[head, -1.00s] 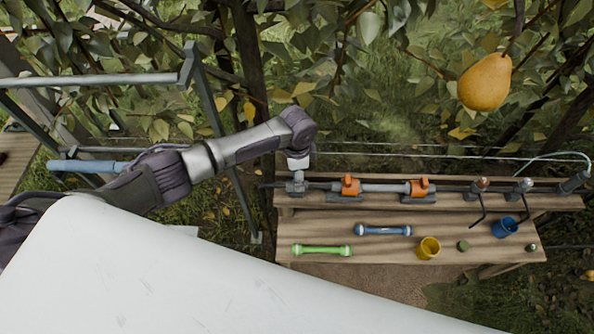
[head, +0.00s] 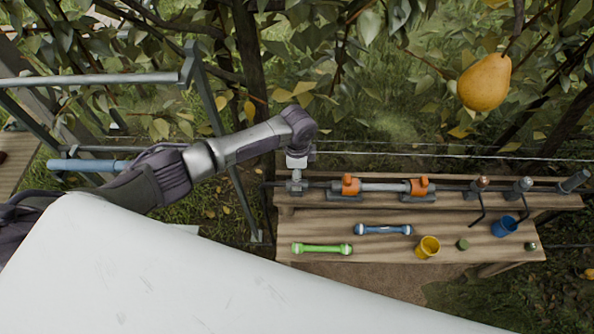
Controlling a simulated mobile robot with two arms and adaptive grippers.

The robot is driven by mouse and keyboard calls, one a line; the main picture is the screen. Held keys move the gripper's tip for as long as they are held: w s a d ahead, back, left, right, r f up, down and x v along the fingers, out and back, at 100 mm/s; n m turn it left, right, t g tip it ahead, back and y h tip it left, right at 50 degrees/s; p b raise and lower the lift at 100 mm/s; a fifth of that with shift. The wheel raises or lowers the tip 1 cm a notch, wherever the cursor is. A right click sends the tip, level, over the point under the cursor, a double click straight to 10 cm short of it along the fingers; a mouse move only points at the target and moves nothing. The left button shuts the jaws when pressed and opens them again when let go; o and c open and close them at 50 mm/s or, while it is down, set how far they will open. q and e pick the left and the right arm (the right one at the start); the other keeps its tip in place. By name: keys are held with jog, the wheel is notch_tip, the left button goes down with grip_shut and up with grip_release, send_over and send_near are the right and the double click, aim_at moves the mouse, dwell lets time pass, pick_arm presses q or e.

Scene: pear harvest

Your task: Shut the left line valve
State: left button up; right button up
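The grey pipe line (head: 380,187) runs along the back of the wooden bench. It carries two orange valves: the left one (head: 347,186) and the right one (head: 419,187), each with a short orange handle. I cannot tell how either handle is set. My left arm comes in from the left and bends down at the wrist. My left gripper (head: 297,178) is at the line's left end, left of the left orange valve and apart from it. Its fingers are too small and covered to tell open from shut. My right gripper is out of view.
On the bench lie a green-handled bar (head: 322,249), a blue bar (head: 384,230), a yellow cup (head: 428,247), a blue cup (head: 503,227) and small green pieces (head: 463,245). A pear (head: 485,82) hangs upper right. A metal frame (head: 215,110) stands at left.

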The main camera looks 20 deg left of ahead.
pick_arm(q)
jog(key=shift+o, duration=0.9)
notch_tip(320, 180, up, 12)
